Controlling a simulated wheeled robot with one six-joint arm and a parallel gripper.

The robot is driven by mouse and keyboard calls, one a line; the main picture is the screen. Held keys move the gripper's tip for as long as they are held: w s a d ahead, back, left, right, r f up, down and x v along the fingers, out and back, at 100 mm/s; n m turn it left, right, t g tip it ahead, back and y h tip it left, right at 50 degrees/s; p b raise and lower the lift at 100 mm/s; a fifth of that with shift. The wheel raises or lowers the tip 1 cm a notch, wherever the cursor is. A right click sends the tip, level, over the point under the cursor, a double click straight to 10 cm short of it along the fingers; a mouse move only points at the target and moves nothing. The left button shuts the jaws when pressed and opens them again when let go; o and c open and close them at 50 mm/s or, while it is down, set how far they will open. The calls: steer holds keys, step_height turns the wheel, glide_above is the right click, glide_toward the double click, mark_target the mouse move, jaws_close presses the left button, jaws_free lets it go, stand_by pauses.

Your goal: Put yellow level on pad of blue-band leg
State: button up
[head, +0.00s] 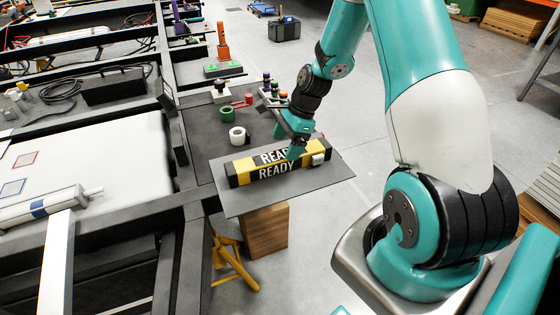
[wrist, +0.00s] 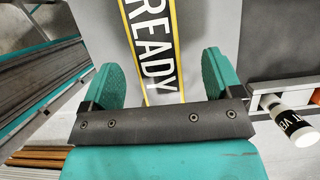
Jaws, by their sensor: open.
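My gripper (wrist: 165,85) is open, its two teal fingers apart. It also shows in the head view (head: 294,152), low over a black-and-yellow bar marked READY (head: 250,169). In the wrist view the READY face (wrist: 152,50) lies beyond and between the fingers, not held. The bar rests on a grey board (head: 240,204). I cannot tell whether this bar is the yellow level. A pale cylinder with a blue band (head: 38,209) lies at the left; I cannot tell whether it is the blue-band leg. An orange upright leg (head: 222,36) stands behind a dark block with green on top (head: 222,70).
A green roll (head: 227,114) and a white roll (head: 237,136) stand behind the board. A small white object (head: 318,159) sits at the bar's right end. A rack with coloured caps (head: 272,92) stands behind the gripper. Dark chassis rails fill the left; open floor lies beyond.

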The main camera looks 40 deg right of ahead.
mark_target(281, 154)
steer(key=x, duration=0.5)
steer(key=shift+s+a+p, duration=0.15)
steer(key=shift+p, duration=0.2)
steer(key=c, duration=1.3)
steer(key=shift+r, duration=0.1)
